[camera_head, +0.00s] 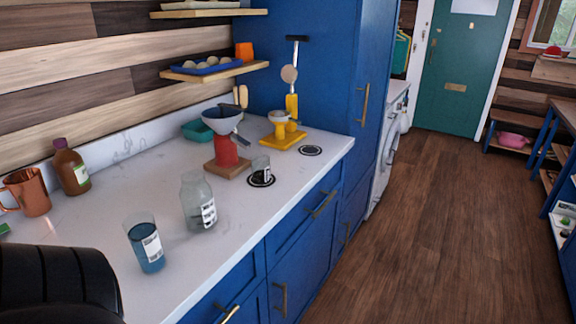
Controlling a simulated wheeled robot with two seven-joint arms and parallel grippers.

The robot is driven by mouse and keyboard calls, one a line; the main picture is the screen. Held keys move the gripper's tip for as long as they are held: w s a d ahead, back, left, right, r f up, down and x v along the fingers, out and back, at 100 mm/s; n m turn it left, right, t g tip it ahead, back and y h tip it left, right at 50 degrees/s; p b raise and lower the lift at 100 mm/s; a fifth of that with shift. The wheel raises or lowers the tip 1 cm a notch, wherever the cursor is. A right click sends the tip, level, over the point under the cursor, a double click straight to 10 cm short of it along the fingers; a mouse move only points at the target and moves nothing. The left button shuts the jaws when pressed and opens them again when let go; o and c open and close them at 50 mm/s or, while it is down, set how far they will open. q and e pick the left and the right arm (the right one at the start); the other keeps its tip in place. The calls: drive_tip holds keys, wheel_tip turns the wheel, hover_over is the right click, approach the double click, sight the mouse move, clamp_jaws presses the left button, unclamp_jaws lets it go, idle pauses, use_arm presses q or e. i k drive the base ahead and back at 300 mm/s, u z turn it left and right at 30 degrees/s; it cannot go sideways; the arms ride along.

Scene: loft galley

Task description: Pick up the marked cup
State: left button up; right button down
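Several labelled vessels stand upright on the white counter (100,238). A clear tumbler with blue contents (146,247) and a white label is nearest. A clear glass jar (197,200) with a barcode-like label stands behind it to the right. A small clear cup (262,168) with a label stands farther back, on a black ring mark (261,181). I cannot tell for certain which one is the marked cup. A dark rounded part of my arm shows at the lower left. Neither gripper's fingers are in view.
A red stand with a grey funnel (223,122) and a yellow stand (283,138) are at the back. A second ring mark (310,150) lies bare. A copper mug (28,193) and brown bottle (71,168) stand left. The wooden floor (430,230) is clear.

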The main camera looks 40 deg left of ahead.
sight(260, 163)
drive_tip(key=i, duration=2.85)
drive_tip(key=u, duration=0.95)
